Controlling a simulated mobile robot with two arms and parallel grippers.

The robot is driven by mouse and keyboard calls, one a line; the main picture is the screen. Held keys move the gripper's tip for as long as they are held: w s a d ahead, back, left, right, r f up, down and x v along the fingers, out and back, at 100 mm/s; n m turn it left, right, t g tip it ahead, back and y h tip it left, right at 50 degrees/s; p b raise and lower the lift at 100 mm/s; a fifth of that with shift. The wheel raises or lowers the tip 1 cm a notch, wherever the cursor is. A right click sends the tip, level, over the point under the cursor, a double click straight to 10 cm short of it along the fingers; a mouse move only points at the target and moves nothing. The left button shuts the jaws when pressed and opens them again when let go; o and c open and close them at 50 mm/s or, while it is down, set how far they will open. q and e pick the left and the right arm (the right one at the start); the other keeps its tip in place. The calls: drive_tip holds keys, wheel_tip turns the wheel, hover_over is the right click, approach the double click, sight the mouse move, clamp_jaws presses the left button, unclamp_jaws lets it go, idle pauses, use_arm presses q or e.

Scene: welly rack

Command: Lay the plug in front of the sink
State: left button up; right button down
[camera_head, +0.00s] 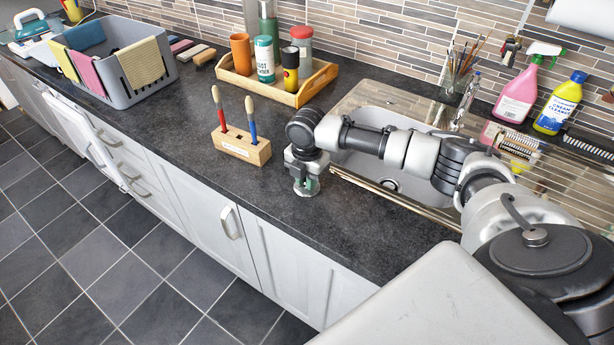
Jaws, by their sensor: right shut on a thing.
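The sink (364,170) is set into the dark worktop on the right, with its drain (388,184) visible at the bottom. My right arm reaches across the sink and hides part of it. My right gripper (305,188) points down just left of the sink's front left corner, low over the worktop. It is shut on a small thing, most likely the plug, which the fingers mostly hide. I see no plug elsewhere. I cannot tell whether the thing touches the worktop. My left gripper is not in view.
A wooden block with two brushes (241,146) stands left of my right gripper. A wooden tray (285,95) with bottles and a cup is behind it. A grey basket with cloths (140,75) is far left. The worktop's front strip (335,225) is clear.

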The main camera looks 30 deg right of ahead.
drive_tip(key=c, duration=1)
unclamp_jaws()
drive_tip(key=shift+f, duration=0.1)
wheel_tip(320, 180, up, 12)
drive_tip(key=shift+r+b, duration=0.2)
drive_tip(key=shift+b, duration=0.8)
